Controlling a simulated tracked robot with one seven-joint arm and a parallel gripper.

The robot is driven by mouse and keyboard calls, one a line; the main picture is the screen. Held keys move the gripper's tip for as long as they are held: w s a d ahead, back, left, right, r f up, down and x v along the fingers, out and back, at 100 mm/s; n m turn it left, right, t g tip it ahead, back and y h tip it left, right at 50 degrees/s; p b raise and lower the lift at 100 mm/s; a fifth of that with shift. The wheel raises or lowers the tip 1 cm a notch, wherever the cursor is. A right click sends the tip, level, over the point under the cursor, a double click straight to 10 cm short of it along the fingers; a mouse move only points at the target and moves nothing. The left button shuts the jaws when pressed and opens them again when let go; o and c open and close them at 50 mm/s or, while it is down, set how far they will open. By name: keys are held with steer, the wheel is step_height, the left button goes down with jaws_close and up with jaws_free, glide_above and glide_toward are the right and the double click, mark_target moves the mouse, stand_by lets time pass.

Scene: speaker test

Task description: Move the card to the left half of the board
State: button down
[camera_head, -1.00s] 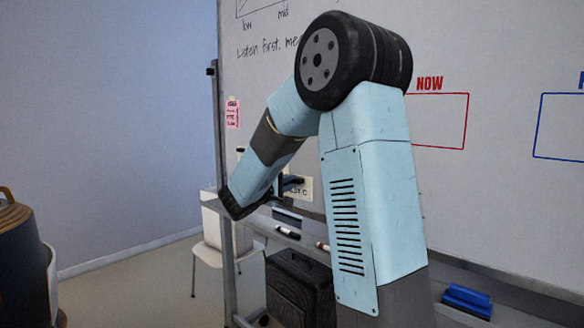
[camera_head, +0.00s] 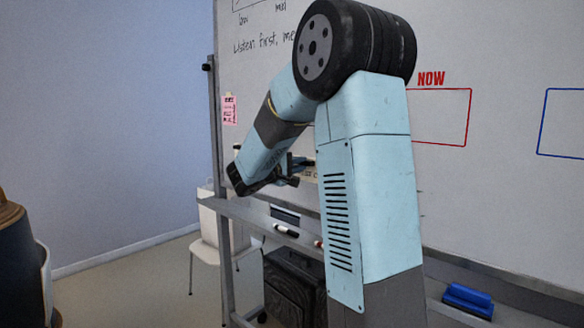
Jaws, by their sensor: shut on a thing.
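The whiteboard (camera_head: 500,205) fills the middle and right of the view, with a red box marked NOW and part of a blue box at the right edge. My gripper (camera_head: 300,170) is in front of the lower left part of the board, just above the tray ledge. It is shut on the card (camera_head: 311,173). Only a small cream strip of the card shows between the gripper and my arm; its face and writing are hidden. I cannot tell whether the card touches the board.
Markers (camera_head: 286,230) and a blue eraser (camera_head: 467,300) lie on the tray ledge. A pink note (camera_head: 229,110) is at the board's left edge. A dark cabinet (camera_head: 292,285) and a white chair (camera_head: 205,240) stand below and behind. My arm hides the board's middle.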

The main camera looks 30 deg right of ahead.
steer(key=shift+x, duration=1.9)
steer(key=shift+w+d, duration=0.2)
steer(key=shift+d, duration=0.25)
steer(key=c, duration=0.6)
jaws_free()
steer(key=v, duration=0.7)
steer(key=shift+w, duration=0.1)
stand_by(0.7)
stand_by(0.3)
